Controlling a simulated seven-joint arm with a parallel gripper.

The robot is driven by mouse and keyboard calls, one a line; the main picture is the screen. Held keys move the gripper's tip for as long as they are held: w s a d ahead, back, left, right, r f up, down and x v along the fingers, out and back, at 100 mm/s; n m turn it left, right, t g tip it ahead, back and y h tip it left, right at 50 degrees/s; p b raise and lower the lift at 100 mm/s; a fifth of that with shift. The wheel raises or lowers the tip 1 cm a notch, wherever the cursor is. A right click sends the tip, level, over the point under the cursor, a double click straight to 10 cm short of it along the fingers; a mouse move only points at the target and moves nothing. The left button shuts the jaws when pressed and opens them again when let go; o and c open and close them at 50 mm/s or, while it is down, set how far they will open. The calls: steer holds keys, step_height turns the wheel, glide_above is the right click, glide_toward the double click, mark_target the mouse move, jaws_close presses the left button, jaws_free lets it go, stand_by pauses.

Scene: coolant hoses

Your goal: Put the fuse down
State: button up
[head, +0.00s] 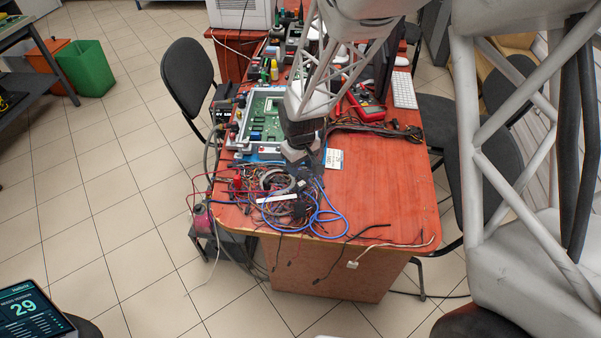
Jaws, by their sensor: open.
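My gripper (303,178) points down over the near part of the red-brown table (385,205), just behind and above a tangle of wires (275,196). Its jaws are open, but they are small and dark here, and I cannot make out anything between them. I cannot pick out the fuse; it may be hidden by my gripper or lost among the wires. A small white label or card (334,159) lies just right of the gripper. I cannot tell whether the fingertips touch the wires or the table.
A framed green circuit board (264,118) lies behind and left of the gripper. A red multimeter (367,106) and a white keyboard (404,90) are further back. Loose cables hang over the front edge. The table's right front is mostly clear. Black chairs (188,79) flank the table.

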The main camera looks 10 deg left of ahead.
step_height(320, 180, up, 5)
steer(key=shift+r, duration=0.1)
stand_by(0.3)
stand_by(0.8)
steer(key=s+d+r+m, duration=0.2)
steer(key=s+d+r, duration=0.1)
steer(key=d+r, duration=0.6)
steer(key=s+d+r+m+t, duration=0.1)
steer(key=s+d+r+m, duration=0.2)
steer(key=s+d+r, duration=0.4)
steer(key=s+d+r+m+t, duration=0.1)
steer(key=s+d+r+m, duration=0.3)
steer(key=s+d+r, duration=0.3)
steer(key=s+d, duration=0.4)
steer(key=s, duration=0.4)
steer(key=shift+s+d+t, duration=0.3)
steer(key=shift+s+d, duration=0.05)
steer(key=shift+s, duration=0.05)
